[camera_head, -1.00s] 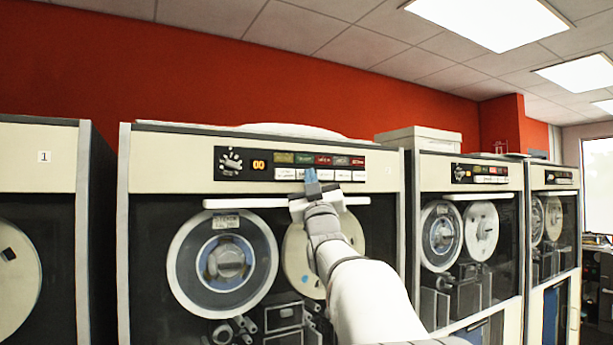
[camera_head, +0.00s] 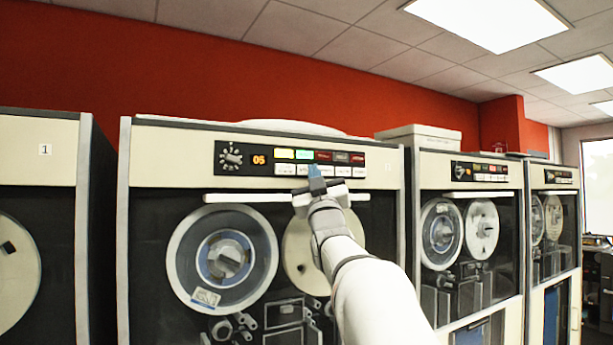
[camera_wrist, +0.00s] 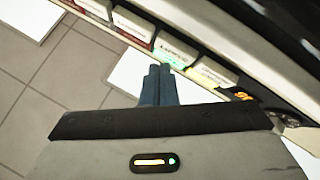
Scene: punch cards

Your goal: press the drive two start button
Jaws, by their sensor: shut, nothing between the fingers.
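The middle tape drive (camera_head: 160,172) stands right of the drive marked 1. Its control panel (camera_head: 376,158) has a knob, an orange display (camera_head: 259,169) reading 05, a row of coloured lamps and a row of white buttons (camera_head: 288,170) below. The yellow lamp (camera_head: 284,154) and green lamp (camera_head: 304,155) are lit.
A white horizontal bar (camera_head: 245,198) runs below the panel, behind my gripper. The drive marked 1 (camera_head: 40,150) stands at left and more drives (camera_head: 433,167) at right. A white box (camera_head: 418,136) sits on top of the drives.

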